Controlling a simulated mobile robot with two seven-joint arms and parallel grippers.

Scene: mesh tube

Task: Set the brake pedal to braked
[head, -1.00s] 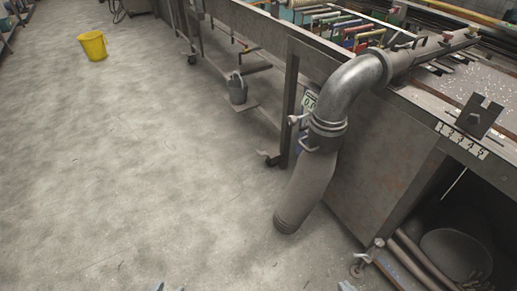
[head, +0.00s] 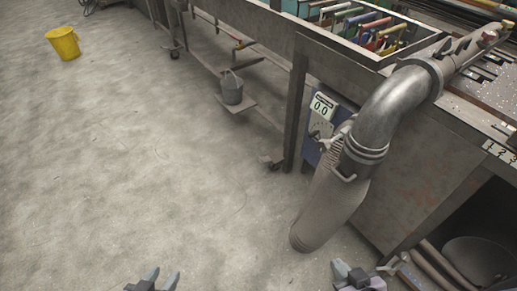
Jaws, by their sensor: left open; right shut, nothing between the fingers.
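I cannot pick out a brake pedal for certain. A caster (head: 274,163) stands at the foot of the bench leg, with a small dark part sticking out to its left. It is too small to tell whether that part is a pedal or how it is set. My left gripper (head: 160,276) is open and empty at the bottom edge, over bare floor. My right gripper (head: 355,273) is shut and empty at the bottom edge, below the grey tube and well apart from the caster.
A large grey tube (head: 391,104) bends down from the metal bench (head: 420,185) to near the floor. A blue box with a 0.0 display (head: 321,107) is behind it. A grey bucket (head: 232,91) sits on a low shelf. A yellow bucket (head: 63,43) stands far left. The floor between is clear.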

